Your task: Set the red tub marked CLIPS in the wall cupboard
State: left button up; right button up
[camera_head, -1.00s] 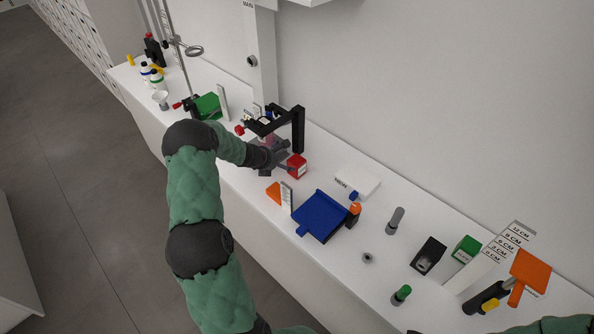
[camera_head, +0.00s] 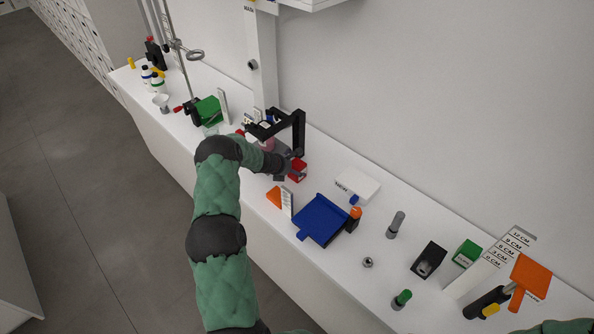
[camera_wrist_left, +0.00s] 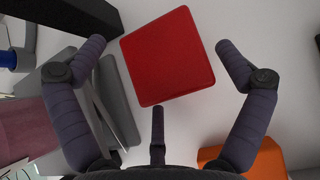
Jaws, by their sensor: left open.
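The red tub (camera_head: 299,171) stands on the white counter, partly covered by my left gripper (camera_head: 290,167) in the head view. The wrist view shows its plain red top (camera_wrist_left: 168,56) between the spread fingers of my left gripper (camera_wrist_left: 185,70), with visible gaps at both sides. The gripper is open and holds nothing. No marking is legible on the tub. A white wall unit (camera_head: 318,4) shows only its lower part at the top edge; I cannot tell whether it is the cupboard. My right gripper is out of view.
A black bracket-shaped stand (camera_head: 299,132) rises close behind the tub. An orange block (camera_head: 274,196), blue dustpan-like piece (camera_head: 322,220) and white box (camera_head: 357,184) are nearby. Grey pieces (camera_wrist_left: 118,100) lie left of the tub in the wrist view. Some counter between items is bare.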

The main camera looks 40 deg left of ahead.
pick_arm(q)
jog(key=shift+w+f, duration=0.2)
jog(key=c, duration=1.2)
